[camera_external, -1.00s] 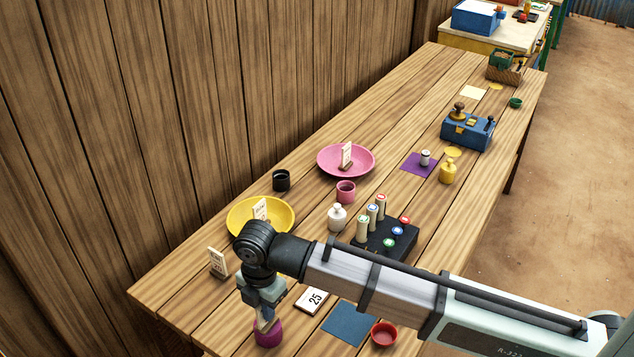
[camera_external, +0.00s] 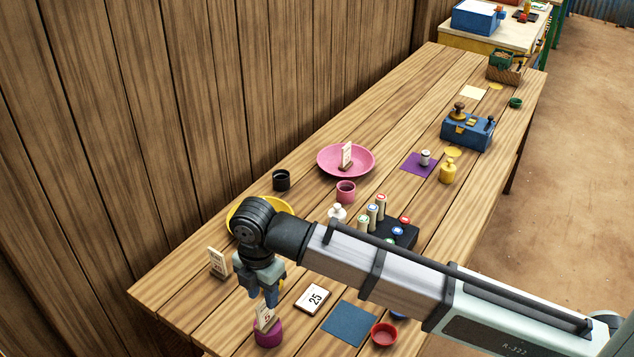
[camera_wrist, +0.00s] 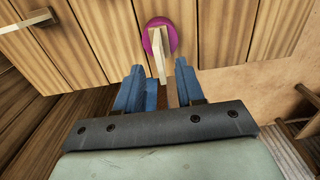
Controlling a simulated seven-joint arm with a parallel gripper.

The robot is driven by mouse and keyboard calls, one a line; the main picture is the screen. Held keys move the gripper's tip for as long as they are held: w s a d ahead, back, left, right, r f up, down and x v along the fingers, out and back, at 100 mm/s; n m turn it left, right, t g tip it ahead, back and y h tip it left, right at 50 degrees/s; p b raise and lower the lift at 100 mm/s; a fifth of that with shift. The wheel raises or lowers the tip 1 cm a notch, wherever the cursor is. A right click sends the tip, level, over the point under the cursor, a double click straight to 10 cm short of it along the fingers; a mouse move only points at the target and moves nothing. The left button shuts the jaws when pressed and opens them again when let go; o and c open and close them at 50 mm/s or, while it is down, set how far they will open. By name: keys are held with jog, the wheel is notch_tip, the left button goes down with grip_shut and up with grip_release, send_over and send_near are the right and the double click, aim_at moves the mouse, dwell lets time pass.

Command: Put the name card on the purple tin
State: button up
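The name card (camera_external: 266,316) is a small cream card that stands on the round purple tin (camera_external: 268,334) at the table's near end. In the wrist view the card (camera_wrist: 158,52) rises from the purple tin (camera_wrist: 172,38), just beyond my fingertips. My gripper (camera_external: 270,298) is above the card, its blue fingers apart. In the wrist view my gripper (camera_wrist: 159,85) is open, with a clear gap between its fingers. The card's base is partly hidden.
A "25" tile (camera_external: 312,298), a blue mat (camera_external: 349,323) and a red bowl (camera_external: 383,334) lie right of the tin. Another card (camera_external: 218,262) stands at the left edge. My arm partly hides a yellow plate (camera_external: 284,205) and a dark rack (camera_external: 404,236).

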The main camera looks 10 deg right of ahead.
jog(key=shift+r, duration=3.5)
